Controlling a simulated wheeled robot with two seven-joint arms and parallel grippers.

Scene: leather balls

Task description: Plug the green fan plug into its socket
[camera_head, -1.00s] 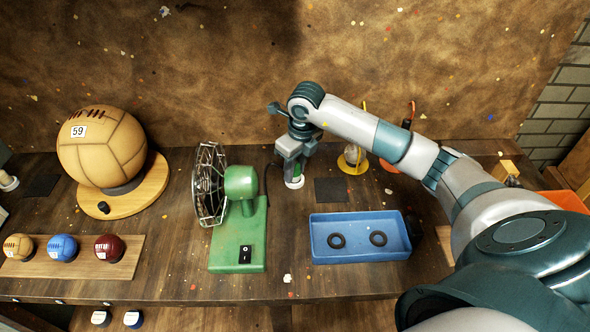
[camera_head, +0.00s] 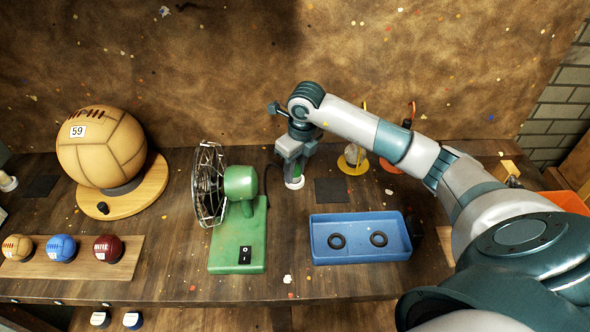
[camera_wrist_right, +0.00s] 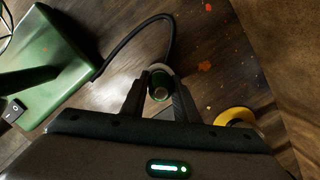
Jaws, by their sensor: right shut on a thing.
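The green fan (camera_head: 240,183) stands on the workbench on a green base with a rocker switch. A black cable runs from its base to the green plug (camera_head: 292,171); the cable (camera_wrist_right: 128,43) also shows in the right wrist view. My right gripper (camera_wrist_right: 159,88) is shut on the plug, which shows as a round green piece between its fingers. The gripper points down right of the fan. A white ring (camera_head: 295,184) shows just below the plug, likely the socket; whether the plug is inside it I cannot tell. My left gripper is not in view.
A blue tray (camera_head: 360,258) with two black rings lies in front right. A dark square pad (camera_head: 330,190) and a yellow round stand (camera_head: 352,165) are right of the gripper. A big ball (camera_head: 100,150) and several small balls stand at left.

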